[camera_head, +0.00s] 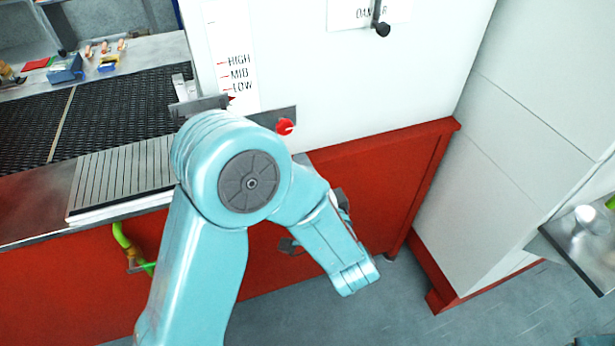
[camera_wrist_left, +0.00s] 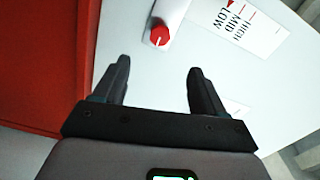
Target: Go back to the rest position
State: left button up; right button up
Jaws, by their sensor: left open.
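My left arm's teal links fill the middle of the head view, and its gripper is mostly hidden behind the forearm. In the left wrist view my left gripper (camera_wrist_left: 158,66) is open, with nothing between its dark fingers. It faces the white machine panel (camera_head: 390,90). A red knob (camera_wrist_left: 159,33) appears beyond the fingertips, apart from them; a red knob (camera_head: 285,126) also shows beside my arm in the head view. The HIGH, MID, LOW scale (camera_wrist_left: 236,25) is near the knob in the wrist view. My right gripper is not in view.
A dark mesh belt (camera_head: 100,105) runs at the left, ending at a ribbed plate (camera_head: 130,168). The red machine base (camera_head: 375,180) is behind my forearm. A pale cabinet (camera_head: 510,150) and a metal shelf (camera_head: 567,250) stand at the right. The grey floor (camera_head: 480,325) between is clear.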

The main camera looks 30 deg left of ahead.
pick_arm(q)
jog(key=shift+a, duration=0.1)
dwell(0.3)
jog(key=s+a+f+g, duration=0.1)
jog(key=a+f+g, duration=0.1)
jog(key=a+f, duration=0.6)
jog(key=s+d+f+h, duration=0.15)
jog(key=f+h, duration=0.25)
jog(key=f, duration=0.4)
jog(key=d+f+h, duration=0.2)
jog(key=f+h, duration=0.1)
jog(key=f, duration=0.4)
jog(key=s+d+f+n+g+h, duration=0.4)
jog(key=s+d+h, duration=0.1)
jog(key=s+d, duration=0.3)
jog(key=s+d+f+n+g+h, duration=0.3)
jog(key=s+d+f+g+h, duration=0.2)
jog(key=s+d, duration=0.3)
jog(key=shift+d+f+n+h, duration=0.15)
jog(key=shift+f+n+h, duration=0.05)
jog(key=shift+n+h, duration=0.2)
jog(key=c, duration=0.5)
jog(key=shift+c, duration=0.2)
